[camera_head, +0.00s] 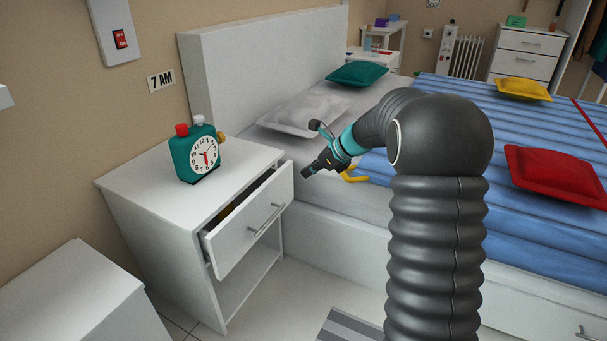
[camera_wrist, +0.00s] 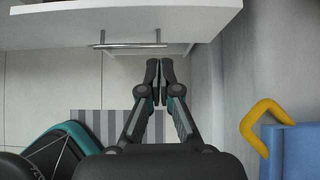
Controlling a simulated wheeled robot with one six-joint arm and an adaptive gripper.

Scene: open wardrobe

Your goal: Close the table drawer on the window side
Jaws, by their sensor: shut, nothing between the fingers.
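A white bedside table (camera_head: 150,195) stands beside the bed's headboard. Its top drawer (camera_head: 245,228) is partly open, and something yellow shows inside. The drawer front carries a silver bar handle (camera_head: 267,220). In the wrist view the drawer front (camera_wrist: 125,20) and its handle (camera_wrist: 130,45) are at the top. My gripper (camera_head: 308,172) is to the right of the drawer, over the gap by the bed, apart from the drawer front. In the wrist view my gripper (camera_wrist: 160,72) is shut and empty, its fingertips just below and right of the handle. No window is in view.
A teal alarm clock (camera_head: 198,152) stands on the table top. The bed (camera_head: 340,235) is close on the right, with a yellow loop handle (camera_head: 353,178) near my gripper. Another white cabinet (camera_head: 70,300) is at lower left. A striped rug (camera_head: 350,325) lies on the floor.

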